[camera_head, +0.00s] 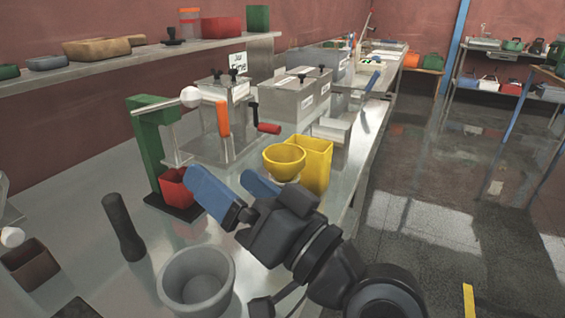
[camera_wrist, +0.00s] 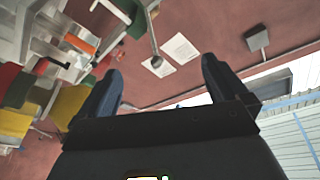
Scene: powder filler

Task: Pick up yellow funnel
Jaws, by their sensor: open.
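The yellow funnel (camera_head: 285,160) is a round yellow bowl shape in the middle of the head view, beside a yellow square container (camera_head: 314,163). My gripper (camera_head: 222,188) is open and empty, with blue fingers, in front of the funnel and a little to its left. It is apart from the funnel. In the wrist view my gripper (camera_wrist: 160,90) points up toward the wall and ceiling, and a yellow shape at the left edge is too unclear to name for sure.
A green press (camera_head: 150,140) with a red cup (camera_head: 177,188) stands left of my gripper. A grey mortar (camera_head: 196,280) and dark pestle (camera_head: 123,227) are near the front. Metal boxes (camera_head: 300,95) stand behind. The table's right edge is close to the yellow container.

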